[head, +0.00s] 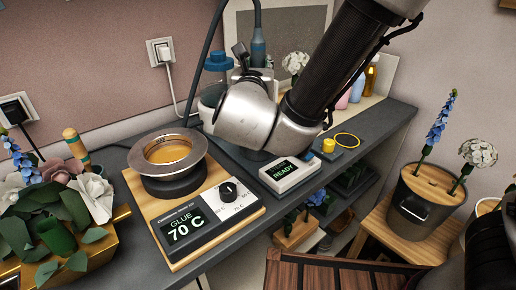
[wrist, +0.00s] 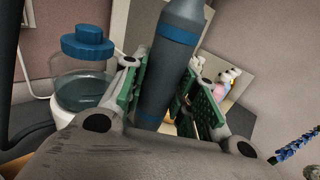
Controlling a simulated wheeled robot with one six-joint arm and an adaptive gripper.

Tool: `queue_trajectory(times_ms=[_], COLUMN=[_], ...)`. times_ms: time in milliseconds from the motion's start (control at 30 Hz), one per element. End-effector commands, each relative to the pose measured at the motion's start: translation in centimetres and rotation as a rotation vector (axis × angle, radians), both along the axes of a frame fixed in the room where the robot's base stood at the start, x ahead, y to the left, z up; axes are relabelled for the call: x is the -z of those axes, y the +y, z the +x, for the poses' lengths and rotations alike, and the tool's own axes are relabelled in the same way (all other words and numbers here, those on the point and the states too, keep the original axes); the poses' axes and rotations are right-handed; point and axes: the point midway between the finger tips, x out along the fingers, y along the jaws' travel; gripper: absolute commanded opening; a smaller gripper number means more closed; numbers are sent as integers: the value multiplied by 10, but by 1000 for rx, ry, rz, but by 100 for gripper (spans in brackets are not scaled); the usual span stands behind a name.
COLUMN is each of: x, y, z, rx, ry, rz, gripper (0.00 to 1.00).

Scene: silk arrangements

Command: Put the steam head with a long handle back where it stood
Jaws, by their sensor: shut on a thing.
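The steam head's blue-grey handle (head: 258,46) stands upright behind my arm in the head view, with a dark hose or cord at its top. In the wrist view the handle (wrist: 166,75) runs between the green pads of my gripper (wrist: 168,92), which is shut on it. The lower end of the steam head is hidden by my gripper and wrist. A base unit with a READY display (head: 292,172) sits on the dark counter below my wrist. Whether the steam head touches a holder cannot be seen.
A clear jar with a blue lid (wrist: 88,42) stands close left of my gripper. A glue pot (head: 168,154) sits front left on its control board. Bottles (head: 371,76) and white flowers (head: 295,62) stand behind my arm. A yellow ring (head: 347,140) lies near the counter's right edge.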

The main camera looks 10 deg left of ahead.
Motion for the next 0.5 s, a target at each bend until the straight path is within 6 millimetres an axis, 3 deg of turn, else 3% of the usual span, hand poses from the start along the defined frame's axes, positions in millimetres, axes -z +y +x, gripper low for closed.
queue_trajectory(times_ms=[500], x=[13], y=[0], z=[0], rx=[0], ry=[0], rz=[-1], gripper=[0])
